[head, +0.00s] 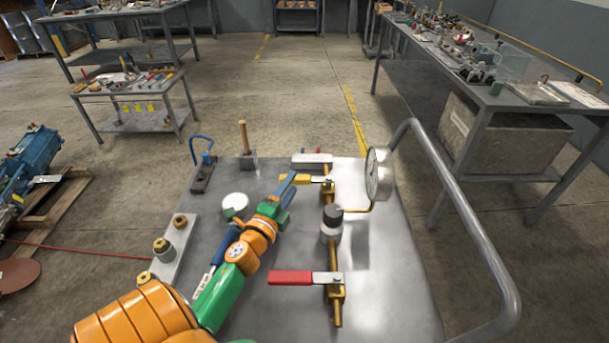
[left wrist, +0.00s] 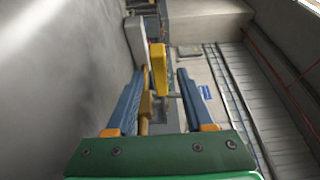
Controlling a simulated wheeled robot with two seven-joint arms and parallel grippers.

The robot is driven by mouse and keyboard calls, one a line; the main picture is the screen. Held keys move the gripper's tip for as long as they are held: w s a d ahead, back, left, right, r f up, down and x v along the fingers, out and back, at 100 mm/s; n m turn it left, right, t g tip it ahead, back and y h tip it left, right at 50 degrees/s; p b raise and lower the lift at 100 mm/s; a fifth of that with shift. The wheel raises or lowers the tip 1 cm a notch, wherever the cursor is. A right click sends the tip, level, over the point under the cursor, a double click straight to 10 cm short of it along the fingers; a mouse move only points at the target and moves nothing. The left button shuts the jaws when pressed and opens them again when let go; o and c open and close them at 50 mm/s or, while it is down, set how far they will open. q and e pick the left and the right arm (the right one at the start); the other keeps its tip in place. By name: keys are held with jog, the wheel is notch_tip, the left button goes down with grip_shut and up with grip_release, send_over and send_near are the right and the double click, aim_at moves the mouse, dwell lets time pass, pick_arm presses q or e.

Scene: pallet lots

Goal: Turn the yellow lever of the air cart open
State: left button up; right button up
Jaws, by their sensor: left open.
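The air cart (head: 385,285) has a grey metal top with brass piping along its right part. The yellow lever (head: 306,179) sits at the far end of this piping and lies roughly crosswise, pointing left. A red lever (head: 290,278) is on the nearer end of the piping. My left gripper (head: 290,185) is open at the left end of the yellow lever. In the left wrist view the yellow lever (left wrist: 158,60) shows between and just beyond the two blue fingers; I cannot tell whether they touch it. My right gripper is not in view.
A round gauge (head: 379,174) and a black-topped regulator (head: 331,223) stand beside the piping. The cart's tubular handle (head: 462,215) curves along the right. A wooden-handled post (head: 243,139) and a blue hook (head: 202,150) stand at the far left edge. Workbenches (head: 445,60) stand beyond.

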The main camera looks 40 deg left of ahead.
pick_arm(q)
jog(key=x, duration=0.6)
jog(key=shift+w+a, duration=0.1)
jog(key=shift+a, duration=0.05)
grip_shut()
dwell(1.1)
